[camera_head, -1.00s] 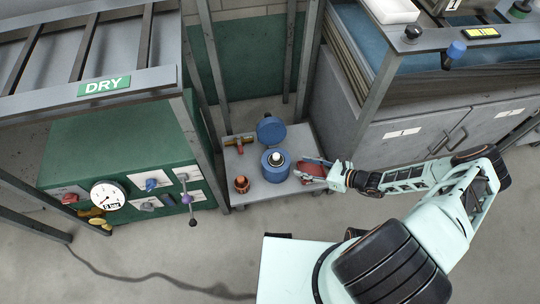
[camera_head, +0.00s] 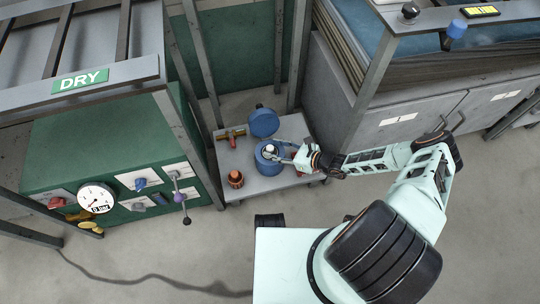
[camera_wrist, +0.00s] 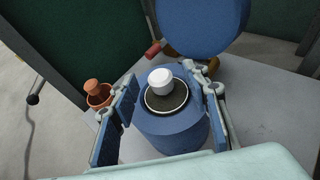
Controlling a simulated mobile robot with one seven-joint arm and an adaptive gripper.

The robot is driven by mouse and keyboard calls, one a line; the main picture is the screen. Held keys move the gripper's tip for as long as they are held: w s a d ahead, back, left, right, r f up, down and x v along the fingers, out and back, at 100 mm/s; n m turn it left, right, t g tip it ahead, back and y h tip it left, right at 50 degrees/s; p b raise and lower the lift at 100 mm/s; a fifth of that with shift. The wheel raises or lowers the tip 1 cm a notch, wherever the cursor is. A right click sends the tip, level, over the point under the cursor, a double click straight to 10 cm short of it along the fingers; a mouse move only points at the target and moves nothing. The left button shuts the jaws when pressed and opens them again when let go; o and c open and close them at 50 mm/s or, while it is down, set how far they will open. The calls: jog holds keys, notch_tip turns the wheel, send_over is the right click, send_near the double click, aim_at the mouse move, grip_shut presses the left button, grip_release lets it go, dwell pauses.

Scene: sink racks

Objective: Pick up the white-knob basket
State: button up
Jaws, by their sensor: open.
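The white knob (camera_wrist: 160,81) stands up from a dark round mesh top, the basket (camera_wrist: 168,97), set inside an open blue cylindrical pot (camera_wrist: 172,138). The rest of the basket is hidden inside the pot. In the head view the blue pot (camera_head: 266,164) stands on a low grey platform, with the white knob (camera_head: 270,149) at its top. My gripper (camera_wrist: 168,97) is open, its two blue-padded fingers on either side of the knob in the wrist view. I cannot tell whether either finger touches the pot. In the head view my gripper (camera_head: 284,153) reaches in from the right.
A blue round lid (camera_head: 264,122) stands behind the pot. A red-handled brass fitting (camera_head: 231,136) and an orange-brown pot (camera_head: 236,179) sit to the left on the grey platform (camera_head: 290,182). Metal posts, a green panel with gauge (camera_head: 97,197) and a grey cabinet flank the platform.

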jog(key=x, duration=0.2)
jog(key=shift+w+a+f, duration=0.1)
jog(key=shift+w+a, duration=0.05)
jog(key=shift+a, duration=0.1)
jog(key=shift+c, duration=0.5)
grip_shut()
